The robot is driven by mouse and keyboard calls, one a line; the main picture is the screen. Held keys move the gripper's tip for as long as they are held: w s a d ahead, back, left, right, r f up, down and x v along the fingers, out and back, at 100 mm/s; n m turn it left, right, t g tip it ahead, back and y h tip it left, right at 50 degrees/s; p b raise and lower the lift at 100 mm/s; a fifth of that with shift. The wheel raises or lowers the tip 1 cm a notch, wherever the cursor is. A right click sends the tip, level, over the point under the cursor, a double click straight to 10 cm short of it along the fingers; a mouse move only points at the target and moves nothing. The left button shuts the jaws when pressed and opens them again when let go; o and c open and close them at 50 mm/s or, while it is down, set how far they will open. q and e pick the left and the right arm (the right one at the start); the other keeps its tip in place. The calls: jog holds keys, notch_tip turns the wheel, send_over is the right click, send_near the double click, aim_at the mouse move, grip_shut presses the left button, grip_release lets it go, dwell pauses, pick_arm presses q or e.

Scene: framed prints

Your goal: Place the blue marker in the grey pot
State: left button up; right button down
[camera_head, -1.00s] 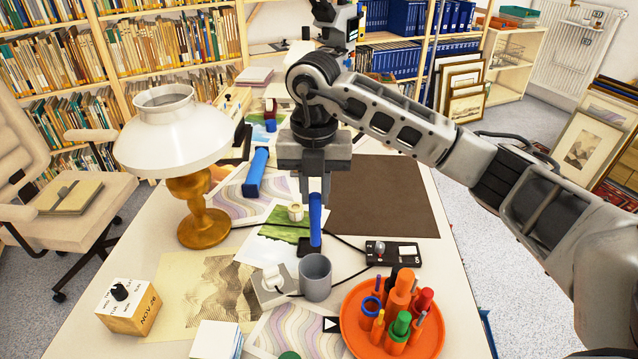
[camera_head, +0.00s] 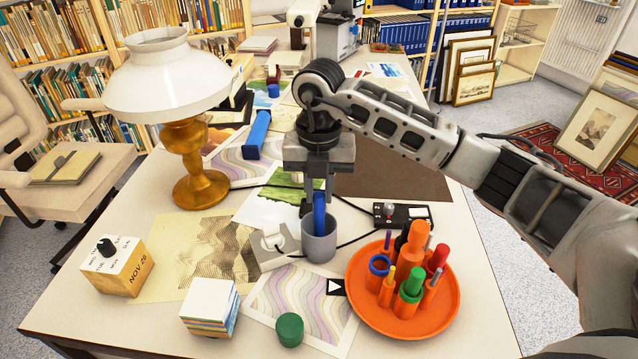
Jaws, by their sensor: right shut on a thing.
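The blue marker (camera_head: 319,211) is upright in my right gripper (camera_head: 318,198), which is shut on its upper part. The marker's lower end is hidden behind the front wall of the grey pot (camera_head: 319,246), so it appears to be inside the rim. The grey pot stands upright on the table, below my right gripper. My left gripper is not in view.
An orange tray (camera_head: 440,318) with several coloured tools stands right of the pot. A white switch (camera_head: 273,238) and cable lie left of it. A brass lamp (camera_head: 195,170), a calendar block (camera_head: 113,268) and a green cap (camera_head: 290,329) are also on the table (camera_head: 150,325).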

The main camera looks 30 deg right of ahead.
aim_at(319, 218)
jog(key=shift+f+b, duration=0.4)
jog(key=shift+f, duration=0.5)
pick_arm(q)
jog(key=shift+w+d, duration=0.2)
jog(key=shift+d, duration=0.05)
pick_arm(e)
jog(key=shift+f, duration=0.3)
jog(key=c, duration=1.2)
grip_release()
jog(key=shift+r, duration=0.1)
